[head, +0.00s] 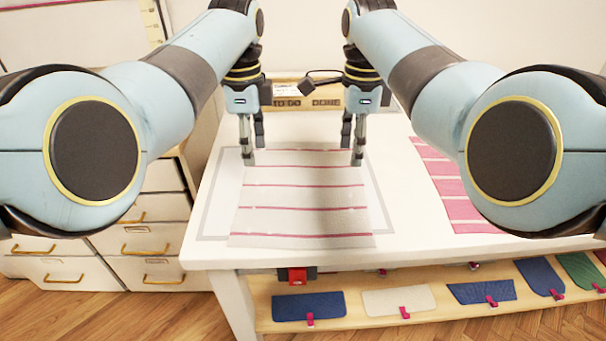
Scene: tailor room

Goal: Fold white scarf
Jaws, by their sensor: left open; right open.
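The white scarf (300,210) with thin dark pink stripes lies flat and spread out on the white table (410,240). Its near edge lies close to the table's front edge. My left gripper (247,163) is open and empty, pointing down at the scarf's far left corner. My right gripper (354,163) is open and empty, pointing down at the far right corner. I cannot tell whether the fingertips touch the cloth. The scarf's far edge shows between the two grippers, and its far corners are partly hidden by the fingers.
A pink striped cloth (455,190) lies on the table to the right, partly behind my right arm. A wooden box (315,101) stands at the back. Drawers (150,240) stand at the left.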

